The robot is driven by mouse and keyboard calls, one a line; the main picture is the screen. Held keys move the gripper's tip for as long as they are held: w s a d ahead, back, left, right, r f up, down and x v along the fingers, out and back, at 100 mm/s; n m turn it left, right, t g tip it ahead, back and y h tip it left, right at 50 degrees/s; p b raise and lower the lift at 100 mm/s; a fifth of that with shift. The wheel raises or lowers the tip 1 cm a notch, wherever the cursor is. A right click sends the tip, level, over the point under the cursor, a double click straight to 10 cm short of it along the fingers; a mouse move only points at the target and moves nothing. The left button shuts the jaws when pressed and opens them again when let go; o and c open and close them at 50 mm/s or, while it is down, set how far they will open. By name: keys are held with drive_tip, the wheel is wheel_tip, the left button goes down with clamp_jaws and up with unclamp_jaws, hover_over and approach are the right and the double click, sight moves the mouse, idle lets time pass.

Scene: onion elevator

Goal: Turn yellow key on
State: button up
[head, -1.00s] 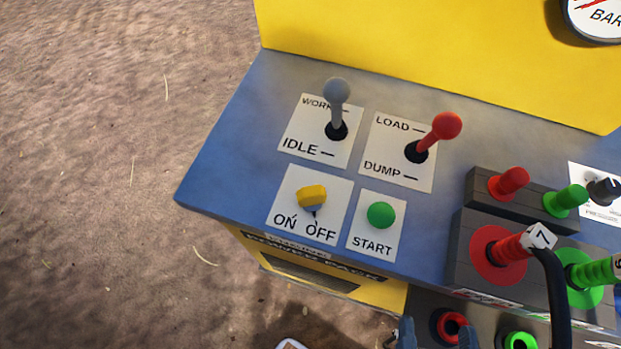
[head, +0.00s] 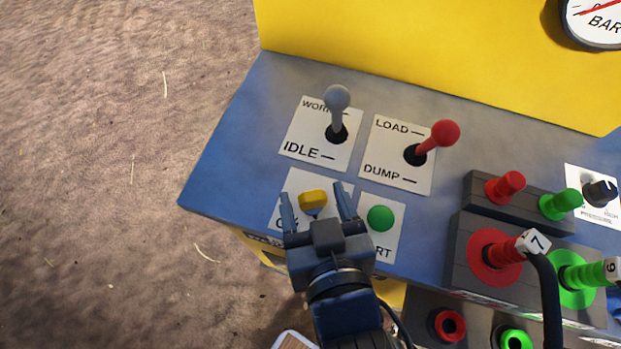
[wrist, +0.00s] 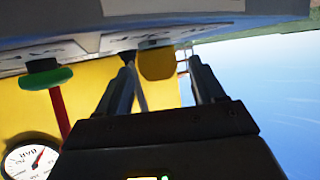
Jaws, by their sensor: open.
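The yellow key (head: 313,200) stands on the white ON/OFF plate (head: 297,181) near the front left of the blue panel. My gripper (head: 316,205) is open in front of the key, with one finger to each side of it in the head view. The jaws look empty. In the wrist view the yellow key (wrist: 157,64) shows beyond and between the fingertips of my gripper (wrist: 160,68). Contact with the key cannot be made out. My gripper covers much of the ON/OFF lettering.
A green START button (head: 380,218) sits close to the right finger. Behind are a grey WORK/IDLE lever (head: 337,98) and a red LOAD/DUMP lever (head: 444,133). Red and green hose couplings (head: 495,248) and a black hose stand at the right. Open ground lies left.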

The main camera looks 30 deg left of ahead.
sight(314, 202)
drive_tip(key=shift+x, duration=1.8)
drive_tip(key=c, duration=1)
drive_tip(key=shift+o, duration=0.2)
